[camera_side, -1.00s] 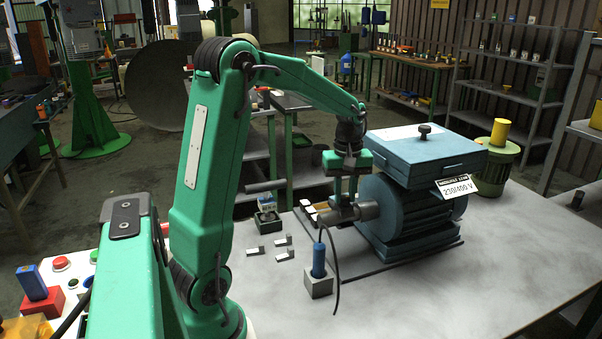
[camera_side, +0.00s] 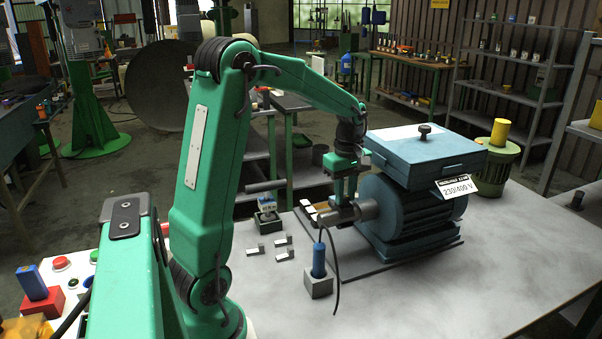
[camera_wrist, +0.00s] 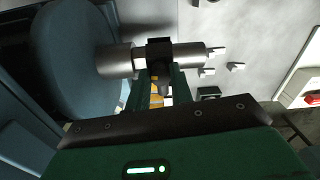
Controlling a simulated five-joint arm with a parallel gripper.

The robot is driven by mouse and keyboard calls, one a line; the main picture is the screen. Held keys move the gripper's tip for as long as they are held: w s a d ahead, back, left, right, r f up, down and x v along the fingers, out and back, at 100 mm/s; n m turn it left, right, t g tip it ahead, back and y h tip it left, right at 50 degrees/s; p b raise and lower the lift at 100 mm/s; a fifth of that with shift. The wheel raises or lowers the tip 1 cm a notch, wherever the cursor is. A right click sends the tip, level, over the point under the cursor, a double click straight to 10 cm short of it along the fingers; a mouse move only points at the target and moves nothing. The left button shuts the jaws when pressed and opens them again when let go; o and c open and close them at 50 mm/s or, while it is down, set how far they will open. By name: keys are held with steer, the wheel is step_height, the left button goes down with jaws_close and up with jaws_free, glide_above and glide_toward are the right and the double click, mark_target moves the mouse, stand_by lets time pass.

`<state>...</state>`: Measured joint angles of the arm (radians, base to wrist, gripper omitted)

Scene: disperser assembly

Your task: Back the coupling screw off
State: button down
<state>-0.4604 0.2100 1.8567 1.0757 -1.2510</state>
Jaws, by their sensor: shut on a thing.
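The coupling (camera_side: 340,213) is a grey metal cylinder lying level on the shaft side of the blue motor (camera_side: 412,210). In the wrist view the coupling (camera_wrist: 116,61) runs across the top, with a dark collar (camera_wrist: 159,47) around its middle. My gripper (camera_side: 345,195) points down just above the coupling. In the wrist view the two green fingers of my gripper (camera_wrist: 160,88) stand either side of a small dark piece below the collar, apparently the coupling screw (camera_wrist: 158,82), and are shut on it. The screw is hidden between the fingers in the side view.
A blue-handled tool (camera_side: 318,260) stands in a grey block (camera_side: 318,287) in front of the coupling, with a dark cable beside it. Several small metal pieces (camera_side: 283,253) lie to the left. A dark holder (camera_side: 266,221) stands behind them. The table's front right is clear.

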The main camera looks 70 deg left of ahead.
mark_target(346, 199)
steer(key=c, duration=1.2)
jaws_free()
steer(key=shift+c, duration=0.2)
steer(key=shift+r, duration=0.2)
steer(key=shift+r, duration=3.8)
steer(key=shift+s+d+r+m, duration=0.15)
steer(key=shift+d+m, duration=0.25)
steer(key=shift+d, duration=0.05)
steer(key=s+d+f+m+t, duration=0.1)
steer(key=s+d+m+t, duration=0.4)
steer(key=s+d+m, duration=0.9)
steer(key=d+m, duration=0.3)
steer(key=m, duration=0.1)
steer(key=shift+d+f+m+t, duration=0.2)
steer(key=shift+m+t, duration=0.1)
steer(key=shift+m, duration=0.1)
